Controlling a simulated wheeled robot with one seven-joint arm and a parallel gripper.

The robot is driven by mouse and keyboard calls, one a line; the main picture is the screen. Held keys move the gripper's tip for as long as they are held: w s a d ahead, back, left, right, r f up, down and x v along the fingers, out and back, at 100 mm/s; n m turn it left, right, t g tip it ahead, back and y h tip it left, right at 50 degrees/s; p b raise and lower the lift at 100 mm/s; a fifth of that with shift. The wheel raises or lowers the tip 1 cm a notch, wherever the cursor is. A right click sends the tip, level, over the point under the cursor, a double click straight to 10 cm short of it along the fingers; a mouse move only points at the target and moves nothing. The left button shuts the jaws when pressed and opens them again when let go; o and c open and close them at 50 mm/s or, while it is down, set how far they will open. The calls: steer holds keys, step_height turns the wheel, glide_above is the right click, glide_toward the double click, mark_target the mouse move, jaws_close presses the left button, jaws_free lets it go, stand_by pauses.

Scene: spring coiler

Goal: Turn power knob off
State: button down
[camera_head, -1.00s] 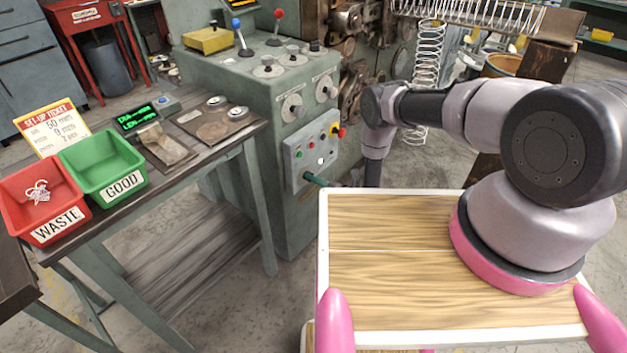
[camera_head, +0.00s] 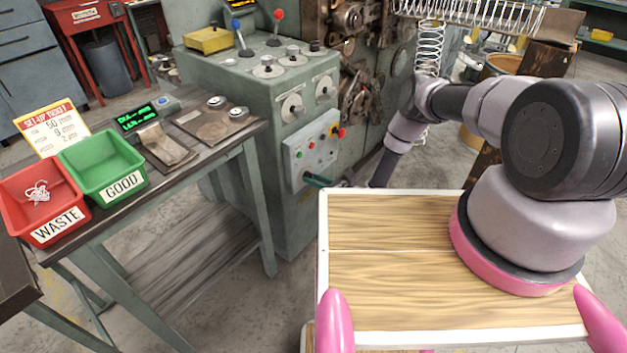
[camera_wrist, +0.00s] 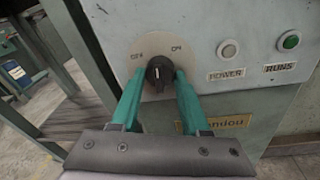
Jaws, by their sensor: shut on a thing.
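The black power knob (camera_wrist: 159,72) sits on a round pale plate (camera_wrist: 133,46) in the wrist view. The plate is marked OFF at the left and ON at the right. A pale line on the knob points roughly upward, between the two words. The two teal fingers of my gripper (camera_wrist: 160,82) are shut on the knob, one on each side. In the head view my gripper (camera_head: 314,180) is at the lower edge of the small control panel (camera_head: 301,155), and the knob is hidden there.
A POWER lamp (camera_wrist: 228,50) and a green RUNS lamp (camera_wrist: 290,41) are right of the knob. A red button (camera_head: 341,132) is higher on the panel. The workbench (camera_head: 232,140) with a red waste bin (camera_head: 22,212) and green good bin (camera_head: 98,160) stands left.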

steer(key=n, duration=0.4)
steer(key=n+h, duration=0.1)
steer(key=n, duration=0.4)
steer(key=shift+t, duration=0.4)
steer(key=shift+n, duration=0.3)
steer(key=shift+c, duration=2)
jaws_free()
steer(key=shift+d, duration=0.1)
steer(key=v, duration=1)
steer(key=shift+s+d+r, duration=0.2)
steer(key=shift+s+d, duration=0.05)
steer(key=shift+s, duration=0.05)
